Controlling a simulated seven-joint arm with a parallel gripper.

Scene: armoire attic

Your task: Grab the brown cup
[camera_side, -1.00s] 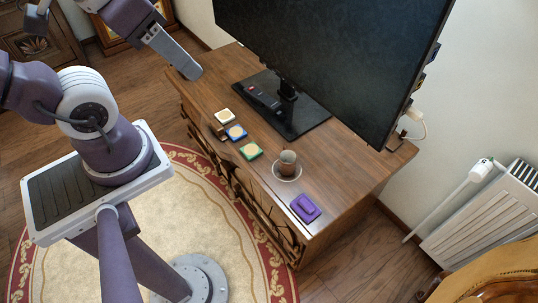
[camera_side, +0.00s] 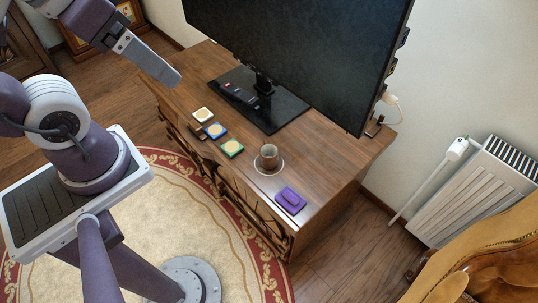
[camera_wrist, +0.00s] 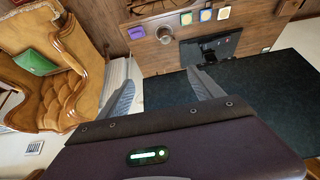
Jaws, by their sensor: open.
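The brown cup (camera_side: 269,152) stands upright on a white saucer (camera_side: 267,171) near the front edge of the wooden cabinet top. In the wrist view the cup (camera_wrist: 164,33) is small and far off, beyond the fingertips. My gripper (camera_wrist: 160,75) is open and empty, its two grey fingers apart. In the side view the gripper (camera_side: 173,77) is at the upper left, above the cabinet's left end and well away from the cup. There its fingers overlap, so the gap is hidden.
A large dark television (camera_side: 300,50) stands behind the cup. Several coasters, including a green one (camera_side: 232,148), lie left of it. A purple object (camera_side: 290,200) lies in front of it to the right. A remote (camera_side: 240,94) lies on the television base.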

